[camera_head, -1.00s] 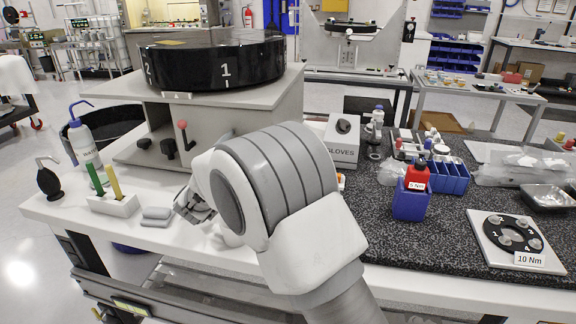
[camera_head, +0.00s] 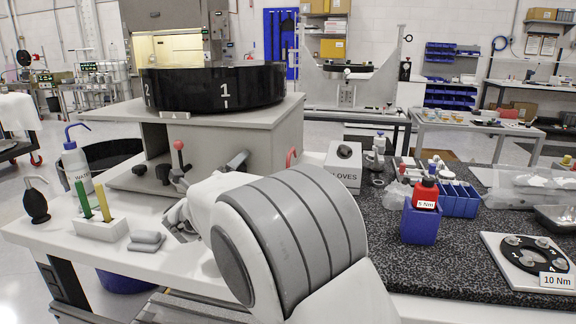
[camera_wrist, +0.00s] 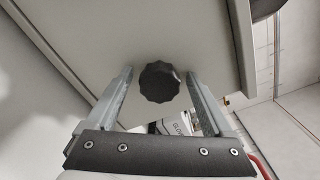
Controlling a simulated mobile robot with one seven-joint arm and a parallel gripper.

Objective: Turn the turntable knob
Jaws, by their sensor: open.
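The black turntable disc (camera_head: 215,85) with white numbers lies on top of a grey housing (camera_head: 275,110). On the housing's front are dark knobs (camera_head: 163,173) and a red-tipped lever (camera_head: 179,145). In the wrist view a black scalloped knob (camera_wrist: 159,83) stands out from a pale panel. My gripper (camera_wrist: 158,75) is open, with one finger on each side of this knob in the picture and a visible gap to each. I cannot tell how deep the knob sits between the fingers. In the head view my arm hides much of the gripper and the housing's lower right.
Left of my arm stand a white bottle (camera_head: 77,168), a small dark blower (camera_head: 36,205) and a holder (camera_head: 100,229) with green and yellow sticks. A gloves box (camera_head: 341,174), a blue holder (camera_head: 421,222) and a 10 Nm plate (camera_head: 505,283) stand at right.

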